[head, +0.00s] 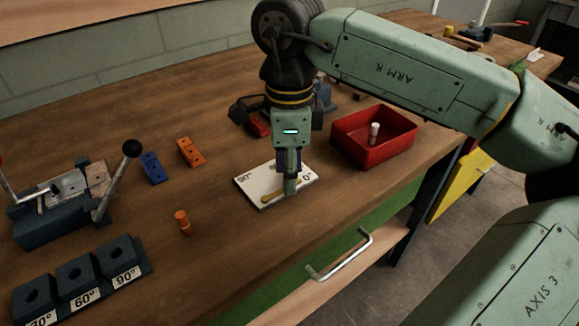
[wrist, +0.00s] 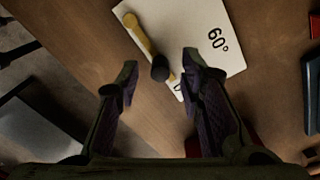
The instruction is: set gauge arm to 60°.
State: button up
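The white gauge plate (head: 262,188) lies on the bench, with 90° at its left and 0° at its right in the head view. The wrist view shows the plate (wrist: 205,14) with the 60° mark. The yellow gauge arm (wrist: 137,31) carries a dark knob (wrist: 160,68) and points away from 60°, toward a partly hidden mark, apparently 0°. My gripper (head: 290,184) is over the plate. In the wrist view my gripper (wrist: 160,64) is open, its fingers apart on either side of the knob. Contact and exact height cannot be told.
A red bin (head: 360,155) with a white piece stands right of the plate. An orange peg (head: 183,223), blue block (head: 153,168) and orange block (head: 190,152) lie left. A lever fixture (head: 62,205) and angle-marked blocks (head: 82,280) stand farther left. Bare bench surrounds the plate's left side.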

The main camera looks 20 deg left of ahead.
jog(key=shift+c, duration=0.6)
grip_shut()
